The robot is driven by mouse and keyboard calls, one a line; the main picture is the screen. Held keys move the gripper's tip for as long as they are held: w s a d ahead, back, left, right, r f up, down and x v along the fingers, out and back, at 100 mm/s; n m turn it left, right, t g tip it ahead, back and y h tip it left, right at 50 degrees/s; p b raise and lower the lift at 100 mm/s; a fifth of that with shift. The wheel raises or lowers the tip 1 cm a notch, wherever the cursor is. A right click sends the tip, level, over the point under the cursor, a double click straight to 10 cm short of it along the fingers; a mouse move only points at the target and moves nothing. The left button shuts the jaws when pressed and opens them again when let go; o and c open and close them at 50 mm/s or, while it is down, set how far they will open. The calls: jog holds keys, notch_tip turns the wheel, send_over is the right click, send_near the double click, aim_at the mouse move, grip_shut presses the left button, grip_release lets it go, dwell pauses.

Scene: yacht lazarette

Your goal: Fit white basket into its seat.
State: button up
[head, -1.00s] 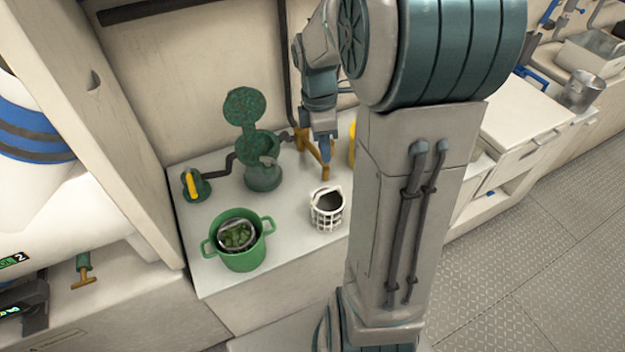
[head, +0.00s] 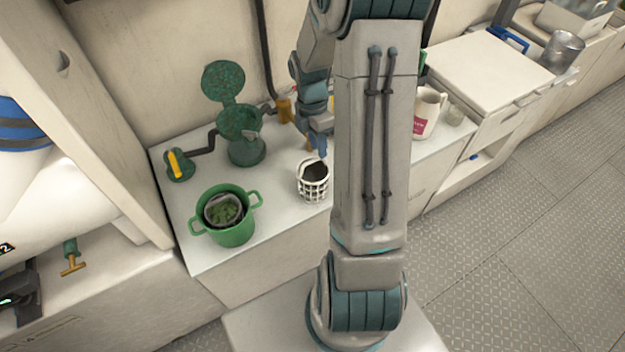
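The white basket (head: 313,187) is a small lattice cup with a raised handle and a dark inside. It stands upright on the pale counter (head: 275,215). The green strainer body (head: 246,150) stands behind it to the left, its round lid (head: 223,82) swung up and open; this looks like the seat. My gripper (head: 317,152) points down at the basket's handle, close above or at it. Its fingertips are small and partly lost against the handle, so I cannot tell whether they touch or grip it. My arm hides the counter to the right.
A green pot (head: 232,232) with two handles stands at the counter's front left, holding another basket with green matter. A yellow-handled valve (head: 178,165) sits at the left on a dark pipe. A white jug (head: 428,112) stands right of my arm.

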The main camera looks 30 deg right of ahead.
aim_at(313, 176)
jog(key=f, duration=0.2)
jog(key=s+f, duration=0.1)
jog(key=f, duration=0.1)
jog(key=shift+f, duration=0.4)
grip_shut()
jog(key=shift+r, duration=0.2)
